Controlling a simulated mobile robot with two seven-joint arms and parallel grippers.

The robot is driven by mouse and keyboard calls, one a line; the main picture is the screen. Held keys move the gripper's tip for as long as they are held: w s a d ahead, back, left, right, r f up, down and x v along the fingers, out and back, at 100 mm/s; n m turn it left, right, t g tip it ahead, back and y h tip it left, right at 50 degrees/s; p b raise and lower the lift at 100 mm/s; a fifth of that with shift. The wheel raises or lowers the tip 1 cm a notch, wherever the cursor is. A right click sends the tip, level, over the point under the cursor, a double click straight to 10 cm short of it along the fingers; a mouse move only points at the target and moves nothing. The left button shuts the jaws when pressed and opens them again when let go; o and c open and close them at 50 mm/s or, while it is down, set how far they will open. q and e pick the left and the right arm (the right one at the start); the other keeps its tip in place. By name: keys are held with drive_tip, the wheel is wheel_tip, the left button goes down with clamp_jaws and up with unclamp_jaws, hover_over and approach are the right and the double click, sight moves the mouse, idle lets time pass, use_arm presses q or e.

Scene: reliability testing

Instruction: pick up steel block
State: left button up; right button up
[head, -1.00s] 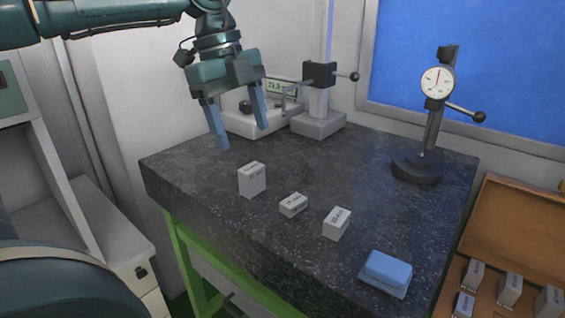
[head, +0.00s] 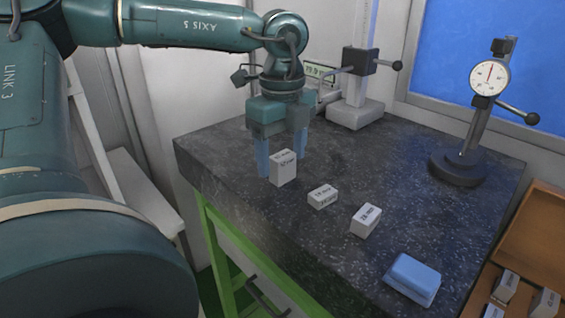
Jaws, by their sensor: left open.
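Three light grey steel blocks with dark lettering stand apart on the dark granite table (head: 240,160) in the head view. The tallest block (head: 284,172) is at the left, a small low block (head: 323,197) is in the middle, and another block (head: 365,221) is at the right. My left gripper (head: 281,158) points down just behind the tallest block, with its blue fingers open. One finger shows left of that block and the other behind its right side. The block partly hides the fingers, and I cannot tell whether they touch it. My right gripper is out of view.
A folded blue cloth (head: 412,278) lies near the table's front right. A dial gauge stand (head: 459,168) is at the right, and a height gauge (head: 355,113) stands behind my gripper. A wooden case (head: 530,245) with several blocks is at the right edge.

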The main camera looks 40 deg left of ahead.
use_arm(q)
drive_tip(key=shift+f, duration=1.2)
drive_tip(key=shift+c, duration=0.5)
drive_tip(key=shift+w, duration=0.1)
drive_tip(key=c, duration=1.3)
